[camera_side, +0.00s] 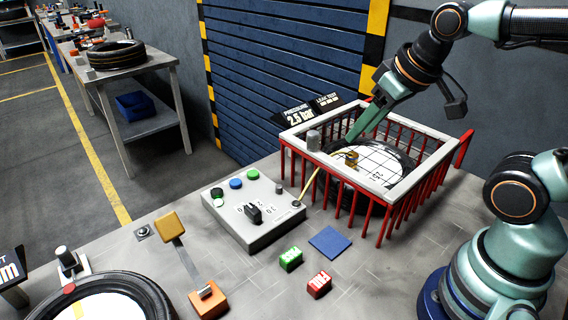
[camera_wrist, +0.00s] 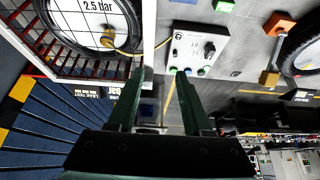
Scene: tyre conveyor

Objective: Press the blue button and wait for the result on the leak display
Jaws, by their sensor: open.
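The blue button (camera_side: 236,183) sits on the grey control box (camera_side: 262,232), between a green and a black button. It also shows in the wrist view (camera_wrist: 188,72), near my right fingertip. The leak display (camera_side: 327,100) is a black panel behind the red cage; its "LEAK TEST" heading shows, and I can read no result under it. My gripper (camera_side: 352,137) is over the back of the cage, right of the control box and apart from the button. In the wrist view its two fingers (camera_wrist: 160,71) are spread with nothing between them.
The red cage (camera_side: 297,140) with a white rim encloses a tyre with a white hub; a pale hose runs to the box. A pressure display (camera_side: 297,115) reads 2.5 bar. Green and red blocks (camera_side: 290,258), a blue square (camera_side: 330,242) and an orange-based lever (camera_side: 207,299) are in front.

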